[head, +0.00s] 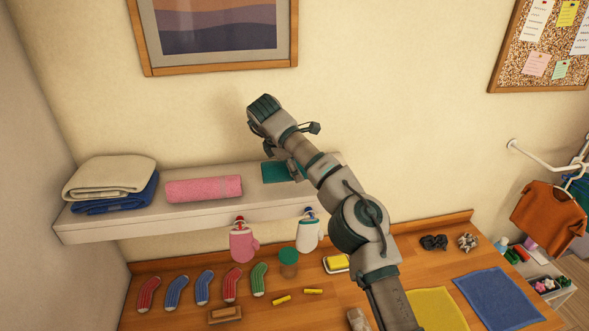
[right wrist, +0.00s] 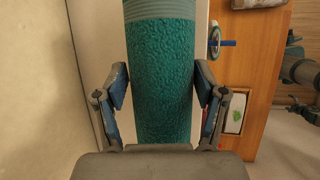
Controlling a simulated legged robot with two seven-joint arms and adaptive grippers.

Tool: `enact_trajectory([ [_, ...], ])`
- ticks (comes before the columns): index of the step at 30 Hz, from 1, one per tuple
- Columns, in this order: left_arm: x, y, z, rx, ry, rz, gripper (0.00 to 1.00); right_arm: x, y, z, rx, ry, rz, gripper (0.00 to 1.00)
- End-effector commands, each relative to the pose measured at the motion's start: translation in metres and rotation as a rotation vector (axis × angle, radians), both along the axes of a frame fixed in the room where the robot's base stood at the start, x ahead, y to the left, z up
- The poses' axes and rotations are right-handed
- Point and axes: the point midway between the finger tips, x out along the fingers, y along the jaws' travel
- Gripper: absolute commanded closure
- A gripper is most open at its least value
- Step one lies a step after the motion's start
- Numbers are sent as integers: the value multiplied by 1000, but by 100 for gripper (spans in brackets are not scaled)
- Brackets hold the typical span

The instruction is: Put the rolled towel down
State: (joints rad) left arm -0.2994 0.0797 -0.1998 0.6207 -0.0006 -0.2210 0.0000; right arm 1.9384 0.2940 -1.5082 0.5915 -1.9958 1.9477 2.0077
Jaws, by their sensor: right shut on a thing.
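The rolled towel (right wrist: 160,70) is teal with a ribbed band at its far end. In the right wrist view it stands lengthwise between the two fingers of my right gripper (right wrist: 160,92), which is shut on it. In the head view, part of the teal towel (head: 277,172) shows at the right part of the white wall shelf (head: 150,226), and my right arm hides the rest. I cannot tell whether the towel touches the shelf.
A pink rolled towel (head: 203,189) and a folded cream towel (head: 108,176) on a blue towel (head: 115,203) occupy the shelf's left. Bare shelf lies between the rolls. Two mitts (head: 243,245) hang at its front edge. Several socks (head: 203,287) lie on the wooden table below.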

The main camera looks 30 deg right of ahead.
Motion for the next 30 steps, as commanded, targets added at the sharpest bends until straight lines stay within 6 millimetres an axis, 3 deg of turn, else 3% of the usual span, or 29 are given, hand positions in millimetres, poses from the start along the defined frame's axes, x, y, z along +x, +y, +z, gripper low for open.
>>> enact_trajectory([
  [6, 0, 0, 1, 0, 0, 1, 5, 0, -2, -29, 0, 2, -1, 68],
  [13, 0, -2, 1, -3, 0, 1, 5, -1, 1, -33, -1, 1, -3, 68],
  [14, 0, -2, 1, -3, 0, 1, 5, -1, 1, -33, -1, 1, -3, 27],
  [17, 0, -2, 1, -3, 0, 1, 5, 0, 2, -33, -2, 2, -2, 5],
  [26, 0, 1, 1, 1, 0, 0, 5, -1, 0, -32, -1, 1, -3, 5],
  [30, 0, 2, -1, 2, 0, -1, 5, -1, 5, -22, -1, -2, -3, 5],
])
